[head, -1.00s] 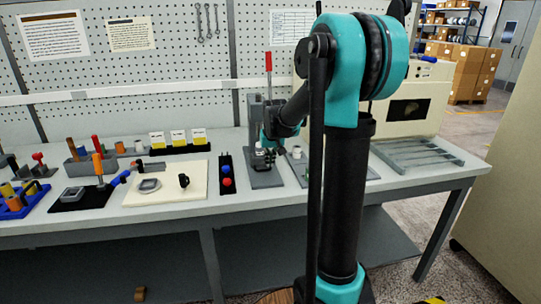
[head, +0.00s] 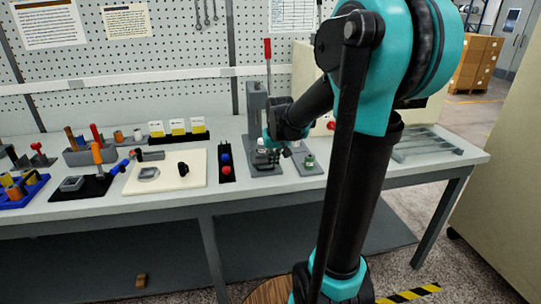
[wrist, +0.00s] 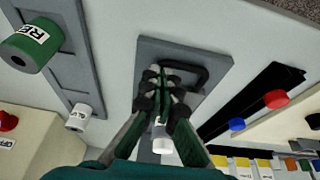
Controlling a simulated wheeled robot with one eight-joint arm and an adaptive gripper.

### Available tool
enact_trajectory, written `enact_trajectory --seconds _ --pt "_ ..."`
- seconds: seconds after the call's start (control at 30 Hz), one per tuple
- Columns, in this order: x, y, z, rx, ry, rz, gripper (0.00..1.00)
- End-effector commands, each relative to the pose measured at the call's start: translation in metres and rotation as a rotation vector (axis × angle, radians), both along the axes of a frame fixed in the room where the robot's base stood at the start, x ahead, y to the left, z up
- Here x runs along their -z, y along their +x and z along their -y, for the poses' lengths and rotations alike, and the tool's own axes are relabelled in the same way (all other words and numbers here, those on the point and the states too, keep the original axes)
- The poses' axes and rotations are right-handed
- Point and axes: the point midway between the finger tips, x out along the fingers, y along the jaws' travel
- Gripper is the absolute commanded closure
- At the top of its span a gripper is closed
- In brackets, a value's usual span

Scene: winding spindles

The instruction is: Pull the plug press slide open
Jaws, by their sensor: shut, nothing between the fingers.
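The plug press (head: 256,115) is a grey upright column with a red lever on top, on a grey base (head: 262,171). In the wrist view its grey base plate (wrist: 172,48) carries a dark loop-shaped handle (wrist: 204,78). My gripper (wrist: 163,72) has its fingertips together over the plate, just beside the handle; I cannot tell whether they touch it. A white cylinder (wrist: 162,142) shows between the finger links, behind the tips. In the head view my gripper (head: 268,153) is small and in front of the press, with the slide hard to make out.
A grey plate with a green-topped piece (head: 309,160) stands right. A green labelled cylinder (wrist: 30,45) and a white one (wrist: 78,117) are near my gripper.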

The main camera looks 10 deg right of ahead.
Motion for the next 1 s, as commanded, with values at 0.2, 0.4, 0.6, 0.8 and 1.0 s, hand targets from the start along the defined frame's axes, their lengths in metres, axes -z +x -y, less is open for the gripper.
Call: enact_trajectory --seconds 0.2,0.4,0.6,0.8,1.0 --pt "0.000 -0.041 0.000 0.000 0.000 0.000 1.00" --pt "0.001 -0.062 0.000 0.000 0.000 0.000 1.00" --pt "0.001 -0.065 0.000 0.000 0.000 0.000 1.00" --pt "0.001 -0.064 0.000 0.000 0.000 0.000 1.00" --pt "-0.009 -0.059 0.000 0.000 0.000 0.000 1.00"
